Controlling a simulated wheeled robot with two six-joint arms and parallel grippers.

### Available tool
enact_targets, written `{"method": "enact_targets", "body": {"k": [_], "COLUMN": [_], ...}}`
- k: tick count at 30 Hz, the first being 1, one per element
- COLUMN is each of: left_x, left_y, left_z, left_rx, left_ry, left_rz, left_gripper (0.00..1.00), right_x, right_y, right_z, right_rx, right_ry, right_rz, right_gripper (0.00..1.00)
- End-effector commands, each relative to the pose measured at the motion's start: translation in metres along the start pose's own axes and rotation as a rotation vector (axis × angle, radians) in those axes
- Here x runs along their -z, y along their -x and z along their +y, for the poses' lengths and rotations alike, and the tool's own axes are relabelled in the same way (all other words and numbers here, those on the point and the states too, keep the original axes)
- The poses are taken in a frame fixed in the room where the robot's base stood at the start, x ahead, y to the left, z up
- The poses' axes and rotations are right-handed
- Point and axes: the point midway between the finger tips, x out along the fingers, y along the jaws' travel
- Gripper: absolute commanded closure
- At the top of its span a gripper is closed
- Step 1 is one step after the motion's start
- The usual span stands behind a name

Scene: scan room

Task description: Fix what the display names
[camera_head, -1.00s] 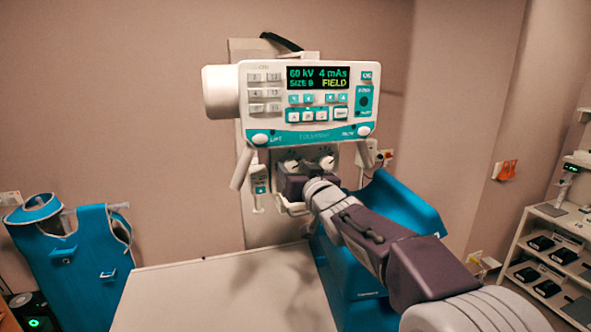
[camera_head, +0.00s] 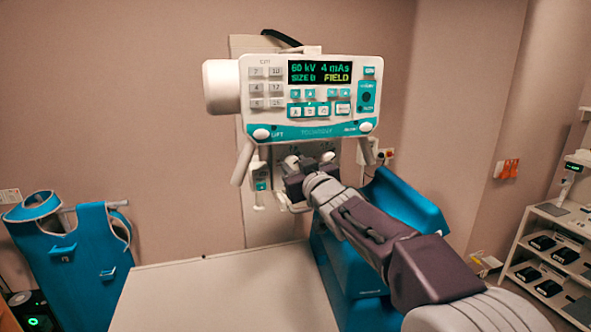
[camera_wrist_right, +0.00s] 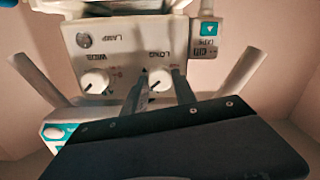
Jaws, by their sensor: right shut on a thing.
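The display (camera_head: 319,73) on the white and teal control head reads 60 kV, 4 mAs, a size and FIELD, with FIELD in yellow. Below the head is a box with two white knobs. In the right wrist view they are the WIDE knob (camera_wrist_right: 95,81) on the left and the LONG knob (camera_wrist_right: 159,79) on the right, with a LAMP button (camera_wrist_right: 83,41) above. My right gripper (camera_wrist_right: 161,90) is shut on the LONG knob, one finger on each side. In the head view my right gripper (camera_head: 306,170) partly hides the box. My left gripper is out of view.
Slanting handles (camera_head: 243,163) flank the knob box. A white table (camera_head: 225,290) lies below, with a blue chair-like unit (camera_head: 408,205) beside my right arm. A blue apron (camera_head: 75,250) stands left; a shelf cart (camera_head: 535,245) stands right.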

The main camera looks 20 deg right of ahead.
Motion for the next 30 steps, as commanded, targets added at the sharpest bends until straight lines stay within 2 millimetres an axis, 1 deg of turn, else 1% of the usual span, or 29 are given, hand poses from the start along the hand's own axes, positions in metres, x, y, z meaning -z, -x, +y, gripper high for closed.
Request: {"method": "enact_targets", "body": {"k": [6,15,21,30], "left_x": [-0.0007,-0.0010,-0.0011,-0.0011], "left_y": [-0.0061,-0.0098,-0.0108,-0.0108], "left_z": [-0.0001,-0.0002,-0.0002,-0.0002], "left_rx": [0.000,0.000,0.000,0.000], "left_ry": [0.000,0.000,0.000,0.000], "left_rz": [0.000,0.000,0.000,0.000], "left_gripper": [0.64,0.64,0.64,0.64], "right_x": [-0.0003,0.0000,0.0001,0.0001], "right_y": [0.0001,0.0001,0.0001,0.0000], "right_z": [-0.0011,-0.0014,-0.0014,-0.0014], "right_rx": [0.000,-0.001,-0.001,-0.001], "right_ry": [0.161,0.313,0.360,0.371], "right_rz": [-0.005,-0.012,-0.015,-0.016], "right_gripper": [1.00,1.00,1.00,1.00]}}
